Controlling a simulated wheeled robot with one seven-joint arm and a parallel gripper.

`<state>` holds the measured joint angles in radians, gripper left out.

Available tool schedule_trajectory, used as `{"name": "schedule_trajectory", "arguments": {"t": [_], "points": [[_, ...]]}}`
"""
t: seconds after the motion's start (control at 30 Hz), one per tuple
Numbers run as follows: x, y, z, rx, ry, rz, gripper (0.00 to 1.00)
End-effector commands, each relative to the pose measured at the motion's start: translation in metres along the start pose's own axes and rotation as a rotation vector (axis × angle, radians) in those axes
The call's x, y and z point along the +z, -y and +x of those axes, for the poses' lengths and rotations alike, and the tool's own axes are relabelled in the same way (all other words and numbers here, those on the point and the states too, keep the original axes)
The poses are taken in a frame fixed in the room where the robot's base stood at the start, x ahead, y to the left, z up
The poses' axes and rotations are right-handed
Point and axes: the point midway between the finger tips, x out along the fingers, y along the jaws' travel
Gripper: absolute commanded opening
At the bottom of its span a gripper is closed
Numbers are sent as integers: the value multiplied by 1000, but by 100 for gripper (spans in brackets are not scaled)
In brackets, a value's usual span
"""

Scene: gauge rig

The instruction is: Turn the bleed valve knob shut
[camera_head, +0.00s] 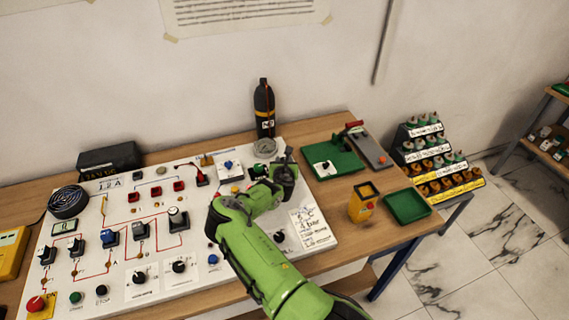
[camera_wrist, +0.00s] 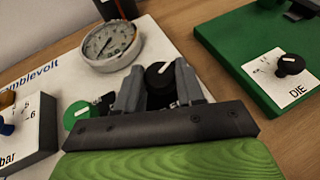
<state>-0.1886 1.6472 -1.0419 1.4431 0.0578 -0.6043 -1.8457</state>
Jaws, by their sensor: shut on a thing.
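A black knob with a white pointer line (camera_wrist: 158,74) stands on the white panel in the wrist view, just in front of the round pressure gauge (camera_wrist: 110,45). My gripper (camera_wrist: 160,80) is around this knob, with one grey finger on each side, shut on it. The pointer line leans up and to the right. No label for the knob is readable. In the head view my gripper (camera_head: 285,172) is at the panel's right end beside the gauge (camera_head: 265,147), and it hides the knob. A green knob (camera_wrist: 80,114) is left of the fingers.
The white panel (camera_head: 118,200) carries several switches and knobs. A green plate with a black knob, marked DIE (camera_wrist: 290,65), lies to the right. A black bottle (camera_head: 264,105) stands behind the gauge. A yellow box (camera_head: 361,207) and green tray (camera_head: 408,206) are at the table's right.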

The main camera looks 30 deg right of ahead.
Motion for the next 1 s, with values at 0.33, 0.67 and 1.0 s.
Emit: {"name": "schedule_trajectory", "arguments": {"t": [0.33, 0.67, 1.0], "points": [[-3, -5, 2, -215, 4, 92, 7], [-2, -7, 2, -365, 3, 153, 7], [0, -7, 2, -405, 1, 170, 7]]}}
